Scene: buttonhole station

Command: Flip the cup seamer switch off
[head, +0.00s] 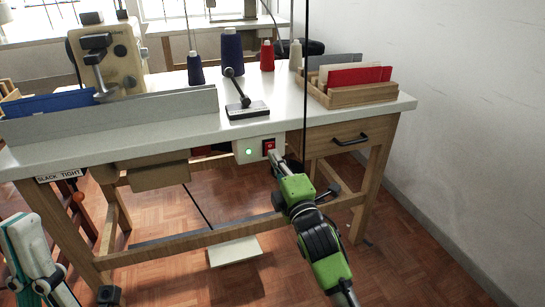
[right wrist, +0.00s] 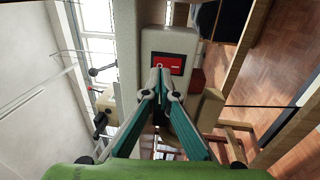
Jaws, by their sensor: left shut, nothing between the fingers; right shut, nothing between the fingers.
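The switch box (head: 242,152), pale, is mounted under the table's front edge. In the right wrist view the red switch (right wrist: 171,62) sits in a dark frame just beyond my fingertips. My right gripper (head: 272,155) is shut and empty, its tips at or just below the switch; I cannot tell whether they touch. The right wrist view shows its closed tips (right wrist: 160,74) overlapping the switch's lower edge. My left gripper (head: 22,222) is shut and empty at the lower left, away from the box.
The table (head: 225,124) holds a sewing machine (head: 125,60), thread cones (head: 232,50), a black lever device (head: 247,108) and a wooden tray (head: 350,96) of coloured cards. A drawer with a black handle (head: 350,140) is right of the box. A pedal (head: 234,251) lies below.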

